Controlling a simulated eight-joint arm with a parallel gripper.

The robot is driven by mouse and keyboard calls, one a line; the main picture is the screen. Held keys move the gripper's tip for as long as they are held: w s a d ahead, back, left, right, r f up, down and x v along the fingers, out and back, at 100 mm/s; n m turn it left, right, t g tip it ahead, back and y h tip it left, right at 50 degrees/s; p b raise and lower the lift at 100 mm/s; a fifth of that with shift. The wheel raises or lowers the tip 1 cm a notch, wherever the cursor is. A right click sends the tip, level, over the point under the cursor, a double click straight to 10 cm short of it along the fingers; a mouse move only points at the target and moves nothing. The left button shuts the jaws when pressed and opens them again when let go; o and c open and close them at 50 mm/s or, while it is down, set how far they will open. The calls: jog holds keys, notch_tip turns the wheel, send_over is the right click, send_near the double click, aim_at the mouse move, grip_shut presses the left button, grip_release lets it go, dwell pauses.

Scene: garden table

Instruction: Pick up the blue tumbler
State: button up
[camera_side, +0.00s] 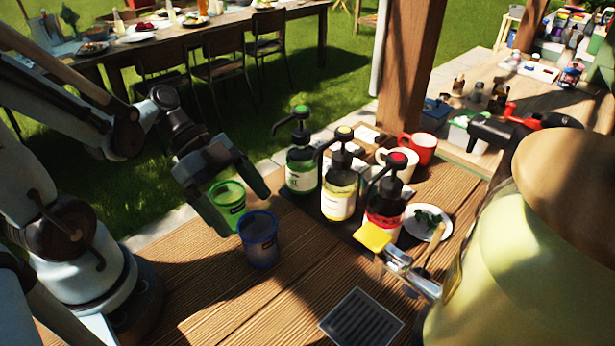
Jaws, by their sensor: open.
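The blue tumbler (261,244) stands upright on the wooden table, in front of a green tumbler (229,203). My gripper (238,208) is open, reaching down from the upper left. Its fingers are around or close beside the green tumbler in the picture, and above and behind the blue one. The near finger partly covers the green tumbler. I cannot tell whether either finger touches a tumbler.
Three pump bottles, green (299,168), yellow (339,190) and red (385,212), stand to the right. Behind them are a red mug (417,148) and a cream mug. A plate (428,222), a metal tap and a large yellow-green dispenser (490,285) fill the right. A drain grate (361,318) lies in front.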

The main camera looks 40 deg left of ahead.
aim_at(273, 244)
jog(key=shift+x, duration=2.65)
jog(key=shift+s, duration=0.1)
jog(key=c, duration=1)
jog(key=shift+c, duration=0.2)
jog(key=shift+r, duration=0.2)
